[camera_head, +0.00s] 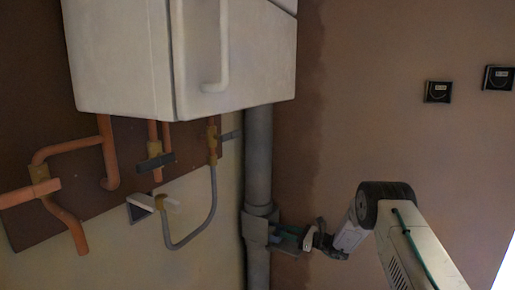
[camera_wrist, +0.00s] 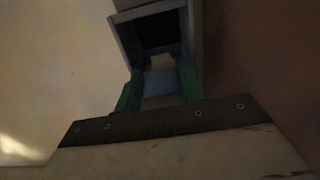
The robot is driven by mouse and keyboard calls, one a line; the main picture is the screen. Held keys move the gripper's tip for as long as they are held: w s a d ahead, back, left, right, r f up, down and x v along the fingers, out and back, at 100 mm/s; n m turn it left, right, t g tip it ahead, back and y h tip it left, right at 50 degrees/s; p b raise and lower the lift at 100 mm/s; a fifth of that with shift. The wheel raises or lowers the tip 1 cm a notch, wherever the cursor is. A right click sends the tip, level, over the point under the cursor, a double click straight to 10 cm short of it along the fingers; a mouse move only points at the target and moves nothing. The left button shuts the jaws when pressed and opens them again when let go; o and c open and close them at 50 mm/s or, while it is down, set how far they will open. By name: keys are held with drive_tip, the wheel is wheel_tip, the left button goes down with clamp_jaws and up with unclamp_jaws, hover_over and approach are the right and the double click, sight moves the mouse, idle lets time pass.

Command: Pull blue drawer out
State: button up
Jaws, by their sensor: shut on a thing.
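The blue drawer (camera_wrist: 160,82) shows in the wrist view between my gripper's two green fingers, in front of a grey housing (camera_wrist: 120,40) with a dark opening. My gripper (camera_wrist: 161,78) is shut on the drawer; the exact contact is dim. In the head view the housing (camera_head: 255,229) sits on the grey vertical pipe, and a small bit of blue drawer (camera_head: 288,229) shows at its right side. My gripper (camera_head: 287,240) reaches it from the right, and its fingers partly hide the drawer. How far the drawer is out is hard to tell.
A white wall cabinet (camera_head: 120,60) with a handle hangs above left of the pipe (camera_head: 258,160). Orange pipes (camera_head: 75,147) and a grey curved hose (camera_head: 211,205) lie left of it. Two small black boxes (camera_head: 437,92) (camera_head: 498,78) are on the right wall. The space between looks free.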

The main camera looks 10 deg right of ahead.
drive_tip(key=shift+v, duration=2.2)
drive_tip(key=shift+f, duration=0.15)
drive_tip(key=o, duration=0.7)
drive_tip(key=shift+o, duration=0.2)
drive_tip(key=v, duration=0.6)
